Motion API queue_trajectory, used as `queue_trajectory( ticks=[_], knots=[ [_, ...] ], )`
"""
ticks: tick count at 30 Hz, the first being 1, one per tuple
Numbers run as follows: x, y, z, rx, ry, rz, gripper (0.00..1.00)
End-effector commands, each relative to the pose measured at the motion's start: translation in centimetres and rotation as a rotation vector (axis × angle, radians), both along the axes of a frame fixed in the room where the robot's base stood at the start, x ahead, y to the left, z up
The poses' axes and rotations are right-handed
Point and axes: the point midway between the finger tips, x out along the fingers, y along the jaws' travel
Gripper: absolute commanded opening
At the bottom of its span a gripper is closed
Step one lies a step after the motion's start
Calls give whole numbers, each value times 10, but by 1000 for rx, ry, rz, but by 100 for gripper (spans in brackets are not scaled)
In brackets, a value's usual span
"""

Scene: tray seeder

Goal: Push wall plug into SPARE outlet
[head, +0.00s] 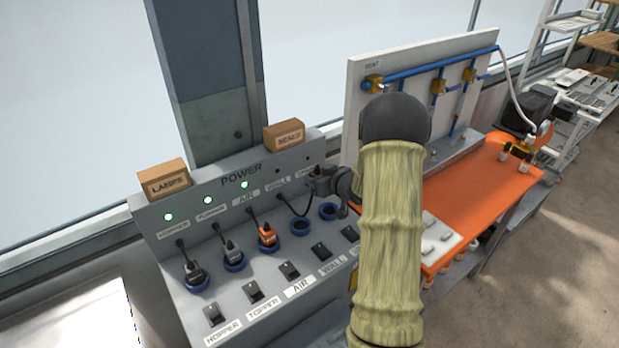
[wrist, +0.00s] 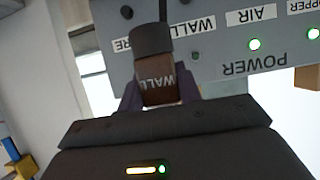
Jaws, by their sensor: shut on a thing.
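The wall plug (wrist: 155,80) is dark with a brown band reading WALL, and sits between my fingers in the wrist view. My gripper (wrist: 160,92) is shut on it. In the head view my gripper (head: 335,184) is in front of the upright panel, above the right-hand outlets. A black cord hangs from the WALL position towards it. The SPARE outlet (head: 328,211) is a blue ring at the right end of the row, empty, below my gripper. The WALL outlet (head: 300,226), another blue ring, is empty to its left. The plug's prongs are hidden.
Black switches (head: 289,270) line the front. Three green lamps are lit. Boxes (head: 163,180) sit on top. An orange bench (head: 470,205) stands right.

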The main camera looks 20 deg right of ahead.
Motion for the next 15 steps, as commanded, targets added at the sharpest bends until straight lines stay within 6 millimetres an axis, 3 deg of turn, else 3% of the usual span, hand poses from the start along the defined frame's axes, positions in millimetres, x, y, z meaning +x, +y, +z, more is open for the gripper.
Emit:
queue_trajectory(
  ticks=[15],
  knots=[
    [9,-49,3,0,-1,-1,8]
  ],
)
